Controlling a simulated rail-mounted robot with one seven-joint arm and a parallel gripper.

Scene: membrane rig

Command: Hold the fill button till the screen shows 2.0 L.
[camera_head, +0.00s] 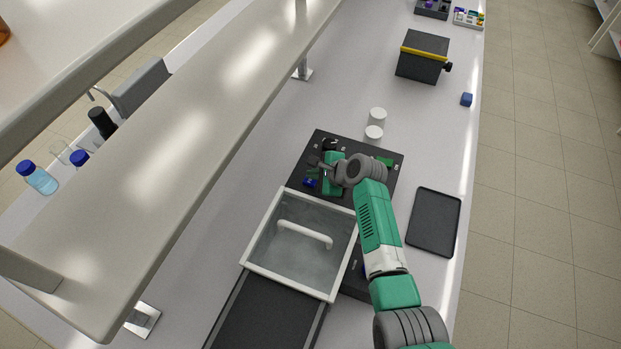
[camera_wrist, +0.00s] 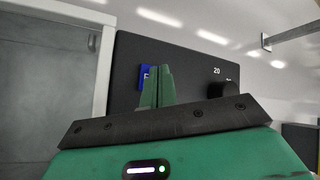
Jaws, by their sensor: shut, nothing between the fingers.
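The dark rig panel (camera_head: 376,190) lies on the bench, partly covered by my arm. A blue button (camera_wrist: 145,74) with a pale mark shows in the wrist view, its right part hidden behind my fingers; a blue spot also shows in the head view (camera_head: 310,183). My gripper (camera_wrist: 158,70) is shut and empty, its green fingertips over or beside the blue button. I cannot tell whether they touch or press it. No readable screen shows; a small green patch (camera_head: 385,162) on the panel is too small to read.
A black knob (camera_wrist: 222,90) by a white "20" sits right of my fingers. A clear-lidded tank (camera_head: 290,260) with a white handle adjoins the panel. White cups (camera_head: 376,115) stand behind it, and a black tray (camera_head: 434,222) lies to the right. A shelf (camera_head: 190,130) overhangs the left.

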